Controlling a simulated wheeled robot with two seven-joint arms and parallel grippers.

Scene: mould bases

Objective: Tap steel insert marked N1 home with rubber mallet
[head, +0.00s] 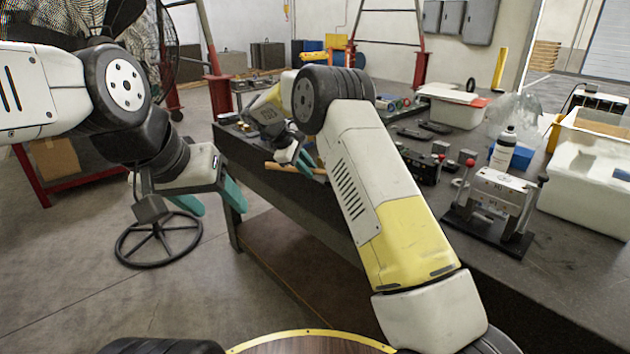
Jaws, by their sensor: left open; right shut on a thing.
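My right gripper (304,160) is at the near left part of the bench, partly hidden by its own forearm. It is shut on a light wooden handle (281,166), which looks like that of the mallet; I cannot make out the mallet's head. My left gripper (220,197), with teal fingers, is open and empty over the floor, left of the bench. A metal mould block (499,191) stands on a black base plate at the right of the bench, apart from both grippers. Its markings are too small to read, and I cannot pick out the insert marked N1.
The dark bench (560,277) has clear room at its near right. A spray bottle (503,147), a white foam box (587,187) and a lidded tub (455,106) stand on it. Small parts crowd its middle. A black handwheel (158,240) shows at left.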

